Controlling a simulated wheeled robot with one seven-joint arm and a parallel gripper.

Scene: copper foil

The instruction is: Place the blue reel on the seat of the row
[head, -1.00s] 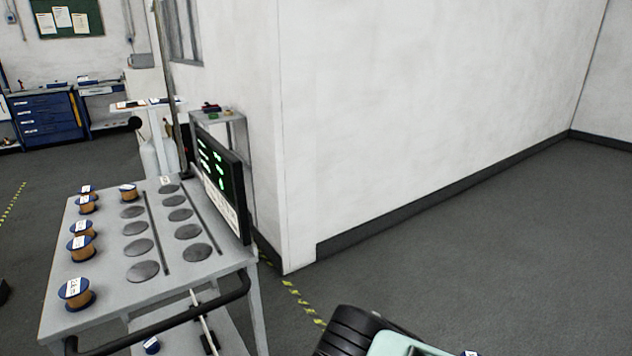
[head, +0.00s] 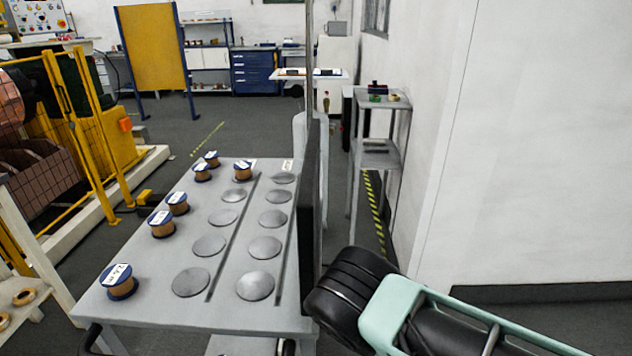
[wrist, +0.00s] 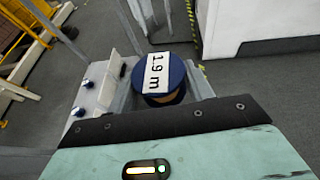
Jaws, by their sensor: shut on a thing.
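A blue reel (wrist: 160,78) with a white label reading 1.9 m is held in my gripper (wrist: 159,92), which is shut on it; it shows in the wrist view. My gripper and this reel are not seen in the head view. In the head view, the grey table (head: 150,315) carries two rows of round grey seats, such as a front left seat (head: 191,282) and a front right seat (head: 255,285). Most seats are empty. A reel (head: 243,170) stands at the far end of the left row.
Several other blue-flanged, copper-coloured reels stand along the table's left side, the nearest being a labelled reel (head: 120,283). A dark upright panel (head: 313,200) stands along the right edge. A grey shelf stand (head: 378,148) and white wall lie beyond. Yellow fencing (head: 85,140) is at left.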

